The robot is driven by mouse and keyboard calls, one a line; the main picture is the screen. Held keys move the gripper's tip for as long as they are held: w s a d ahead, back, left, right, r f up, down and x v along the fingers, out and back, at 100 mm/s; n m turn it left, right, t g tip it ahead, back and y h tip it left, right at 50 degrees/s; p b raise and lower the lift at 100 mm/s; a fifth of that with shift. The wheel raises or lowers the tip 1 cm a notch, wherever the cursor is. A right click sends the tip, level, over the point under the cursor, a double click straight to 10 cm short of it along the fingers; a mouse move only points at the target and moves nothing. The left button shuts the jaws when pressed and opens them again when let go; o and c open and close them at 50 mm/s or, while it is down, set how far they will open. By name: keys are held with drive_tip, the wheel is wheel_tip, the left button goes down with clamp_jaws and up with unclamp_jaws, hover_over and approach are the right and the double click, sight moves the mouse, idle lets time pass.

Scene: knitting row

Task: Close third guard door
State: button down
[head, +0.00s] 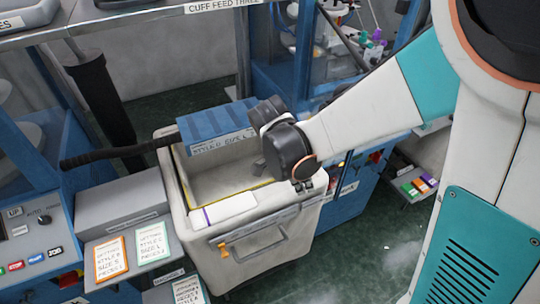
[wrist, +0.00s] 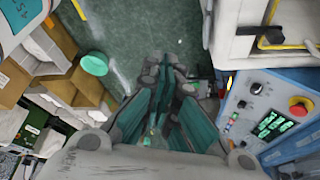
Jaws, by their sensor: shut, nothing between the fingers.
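My gripper (wrist: 168,70) shows in the wrist view, its dark and teal fingers drawn together and empty, over the green floor. In the head view my arm reaches in from the right and its dark end joints hang over the white bin; the fingertips cannot be made out there. A blue machine frame with clear panels (head: 292,45) stands behind the bin, beside the "CUFF FEED THREE" label (head: 222,6). I cannot tell which panel is the third guard door, or how far open it stands. No contact between my gripper and a door shows.
The white wheeled bin (head: 262,262) fills the middle foreground. A dark bar (head: 115,153) juts at left near a button panel (head: 35,235). In the wrist view, a control panel with a red button (wrist: 300,106) is at right and cartons (wrist: 50,42) at left.

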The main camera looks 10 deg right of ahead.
drive_tip(key=d+p, duration=0.1)
drive_tip(key=d, duration=0.3)
drive_tip(key=shift+d+f, duration=0.1)
drive_tip(key=shift+f, duration=0.05)
drive_tip(key=shift+d, duration=0.1)
